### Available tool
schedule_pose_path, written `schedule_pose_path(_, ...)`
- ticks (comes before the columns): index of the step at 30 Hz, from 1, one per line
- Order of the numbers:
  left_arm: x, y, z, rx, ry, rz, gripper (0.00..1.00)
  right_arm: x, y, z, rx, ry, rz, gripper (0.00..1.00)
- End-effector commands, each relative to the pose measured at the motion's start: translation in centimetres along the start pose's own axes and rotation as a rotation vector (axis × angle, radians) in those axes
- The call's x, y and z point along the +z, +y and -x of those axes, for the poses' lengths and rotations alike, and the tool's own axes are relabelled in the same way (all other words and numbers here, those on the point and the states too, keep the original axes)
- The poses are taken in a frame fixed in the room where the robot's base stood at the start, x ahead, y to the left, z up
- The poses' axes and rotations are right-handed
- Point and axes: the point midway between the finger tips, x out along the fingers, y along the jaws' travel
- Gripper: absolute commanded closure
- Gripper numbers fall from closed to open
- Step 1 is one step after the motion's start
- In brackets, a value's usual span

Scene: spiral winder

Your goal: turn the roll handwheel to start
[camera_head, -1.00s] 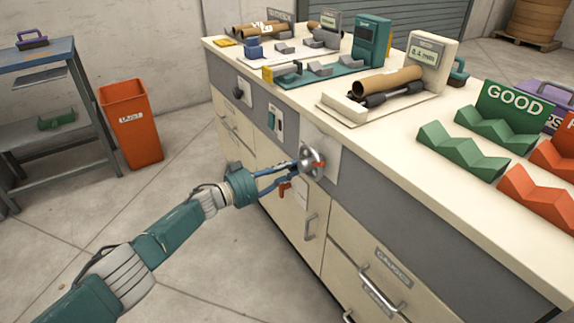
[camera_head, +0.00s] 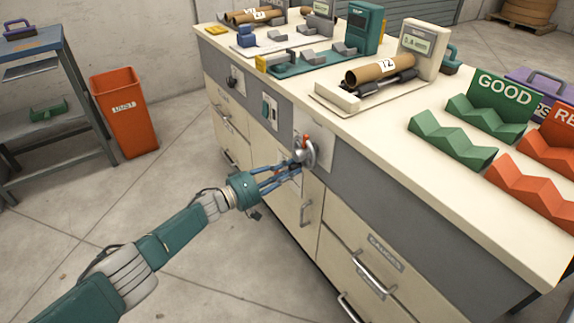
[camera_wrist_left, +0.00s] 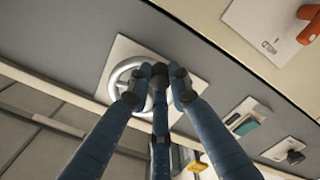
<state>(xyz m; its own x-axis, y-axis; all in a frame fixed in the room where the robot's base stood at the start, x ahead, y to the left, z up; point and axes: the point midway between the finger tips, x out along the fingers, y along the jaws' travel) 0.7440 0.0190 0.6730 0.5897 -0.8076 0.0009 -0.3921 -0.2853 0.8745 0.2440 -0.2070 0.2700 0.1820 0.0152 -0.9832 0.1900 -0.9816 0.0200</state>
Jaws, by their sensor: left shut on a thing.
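In the left wrist view the wheel (camera_wrist_left: 121,84) shows as a ring on the plate. My left gripper (camera_head: 296,166) is at the wheel's left side. In the left wrist view its blue fingers (camera_wrist_left: 160,84) are closed round a dark knob at the wheel's rim, partly hidden by the fingertips. Above on the bench, a cardboard roll (camera_head: 366,73) with a "12" label lies on a cream stand beside a display. My right gripper is out of view.
Switches (camera_head: 269,112) sit on the front panel left of the wheel, with drawer handles (camera_head: 306,208) below. Green (camera_head: 452,140) and orange (camera_head: 535,187) V-shaped racks stand on the bench. An orange bin (camera_head: 125,120) and a shelf (camera_head: 50,90) stand left. Floor between is clear.

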Motion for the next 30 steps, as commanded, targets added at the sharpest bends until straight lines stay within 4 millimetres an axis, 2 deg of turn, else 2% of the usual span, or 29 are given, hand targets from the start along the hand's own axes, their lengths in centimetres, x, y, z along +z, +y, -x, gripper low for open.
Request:
schedule_pose_path(10,0.9,0.0,0.1,-0.005,-0.007,0.115,1.00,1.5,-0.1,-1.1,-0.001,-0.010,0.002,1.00)
schedule_pose_path(24,1.2,-0.1,0.1,-0.005,-0.010,0.130,1.00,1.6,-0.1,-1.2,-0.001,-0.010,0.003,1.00)
schedule_pose_path(25,1.2,-0.1,0.1,-0.005,-0.010,0.130,0.79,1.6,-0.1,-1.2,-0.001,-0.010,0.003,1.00)
schedule_pose_path(27,1.2,-0.1,0.1,-0.005,-0.009,0.130,0.65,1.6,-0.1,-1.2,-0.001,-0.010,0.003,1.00)
schedule_pose_path(30,1.1,0.0,0.1,-0.004,-0.007,0.130,0.62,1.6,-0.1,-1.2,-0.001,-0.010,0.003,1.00)
